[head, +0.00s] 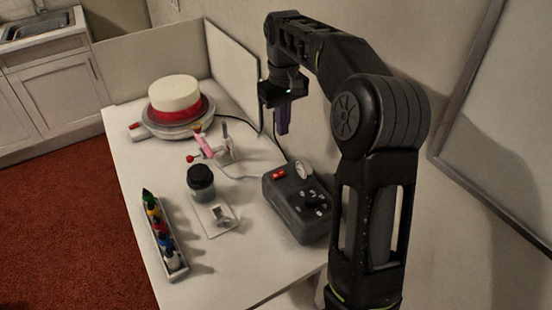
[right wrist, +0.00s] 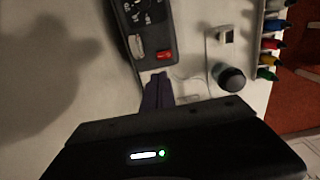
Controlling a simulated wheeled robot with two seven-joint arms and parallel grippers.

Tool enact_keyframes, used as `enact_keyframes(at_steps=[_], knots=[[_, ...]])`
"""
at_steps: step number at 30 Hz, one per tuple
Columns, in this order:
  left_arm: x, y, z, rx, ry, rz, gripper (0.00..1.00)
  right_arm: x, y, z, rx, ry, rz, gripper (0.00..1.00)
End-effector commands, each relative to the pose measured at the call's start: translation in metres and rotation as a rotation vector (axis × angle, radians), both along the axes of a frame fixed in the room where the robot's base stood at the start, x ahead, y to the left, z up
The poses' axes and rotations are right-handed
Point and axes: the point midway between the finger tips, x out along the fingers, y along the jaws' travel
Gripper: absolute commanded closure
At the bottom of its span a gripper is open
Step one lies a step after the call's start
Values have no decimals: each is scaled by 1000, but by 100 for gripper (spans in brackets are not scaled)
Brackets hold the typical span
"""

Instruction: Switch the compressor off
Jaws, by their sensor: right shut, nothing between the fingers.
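The compressor (head: 290,226) is a dark grey box at the table's right edge. I cannot tell which way the switch is tipped. My right gripper (head: 283,131) points down, shut and empty, above and behind the compressor, apart from it. Its purple fingers (right wrist: 157,76) show just short of the switch in the wrist view. My left gripper is out of view.
A white cake with a red band (head: 175,94) stands on a turntable. A pink airbrush (head: 206,145) rests in a holder. A dark-lidded jar (head: 201,183) and a tray of colour bottles (head: 174,264) stand left of the compressor. White panels (head: 232,78) edge the table's back.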

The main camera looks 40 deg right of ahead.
Motion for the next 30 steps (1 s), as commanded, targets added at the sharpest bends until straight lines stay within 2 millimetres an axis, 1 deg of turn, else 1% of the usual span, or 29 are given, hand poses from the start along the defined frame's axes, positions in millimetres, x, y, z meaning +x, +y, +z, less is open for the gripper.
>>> enact_keyframes(at_steps=[8,13,16,17,18,20,27,30], knots=[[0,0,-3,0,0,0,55,0,0,-4,0,0,0,100],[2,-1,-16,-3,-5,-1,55,0,0,-18,0,1,0,100],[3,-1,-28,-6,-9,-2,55,0,0,-32,0,1,-1,100],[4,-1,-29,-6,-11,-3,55,0,0,-35,0,2,-1,100],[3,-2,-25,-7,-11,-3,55,-1,0,-39,1,5,0,100],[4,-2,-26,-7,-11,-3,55,-1,0,-50,2,5,0,100],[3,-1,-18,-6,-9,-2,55,-1,0,-98,2,5,0,100],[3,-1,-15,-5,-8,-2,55,-1,1,-114,1,4,0,100]])
